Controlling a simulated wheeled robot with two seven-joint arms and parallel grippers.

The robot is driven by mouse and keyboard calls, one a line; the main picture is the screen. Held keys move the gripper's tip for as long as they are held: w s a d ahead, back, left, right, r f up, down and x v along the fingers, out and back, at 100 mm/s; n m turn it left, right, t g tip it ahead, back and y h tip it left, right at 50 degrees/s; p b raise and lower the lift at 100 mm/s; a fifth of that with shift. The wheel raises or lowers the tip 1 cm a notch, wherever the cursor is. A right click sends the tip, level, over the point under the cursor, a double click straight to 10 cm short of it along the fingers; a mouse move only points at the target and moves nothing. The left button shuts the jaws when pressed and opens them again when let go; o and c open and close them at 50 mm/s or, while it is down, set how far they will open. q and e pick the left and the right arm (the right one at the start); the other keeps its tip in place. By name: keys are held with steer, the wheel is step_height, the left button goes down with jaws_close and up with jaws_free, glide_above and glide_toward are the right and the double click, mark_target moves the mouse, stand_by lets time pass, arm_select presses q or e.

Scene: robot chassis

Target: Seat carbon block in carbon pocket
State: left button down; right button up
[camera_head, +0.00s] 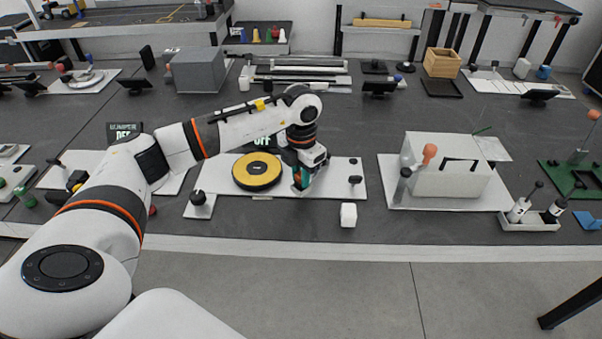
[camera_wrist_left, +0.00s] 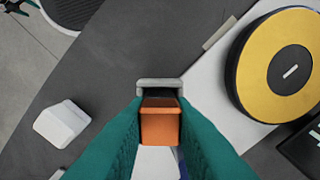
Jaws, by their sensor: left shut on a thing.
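My left gripper (camera_head: 301,183) points down over the white board (camera_head: 335,186), just right of the yellow disc. In the left wrist view its green fingers (camera_wrist_left: 160,130) are shut on a small orange block (camera_wrist_left: 160,122), which I take to be the carbon block. A light grey holder (camera_wrist_left: 159,83) with a dark opening lies right at the block's far end. It looks like the carbon pocket. I cannot tell whether the block is inside it, touching it or above it. The fingers hide the block's sides.
The yellow disc (camera_head: 257,171) with a dark centre is close to the left of the gripper. A white block (camera_head: 348,215) lies at the board's front edge. A black knob (camera_head: 355,180) stands to the right. A large white box (camera_head: 446,166) stands further right.

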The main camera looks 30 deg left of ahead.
arm_select(q)
steer(key=c, duration=1.3)
jaws_free()
steer(key=shift+f, duration=0.1)
steer(key=shift+o, duration=0.2)
steer(key=shift+r, duration=0.3)
step_height(320, 180, up, 12)
steer(key=shift+f+b, duration=0.15)
steer(key=shift+b, duration=0.2)
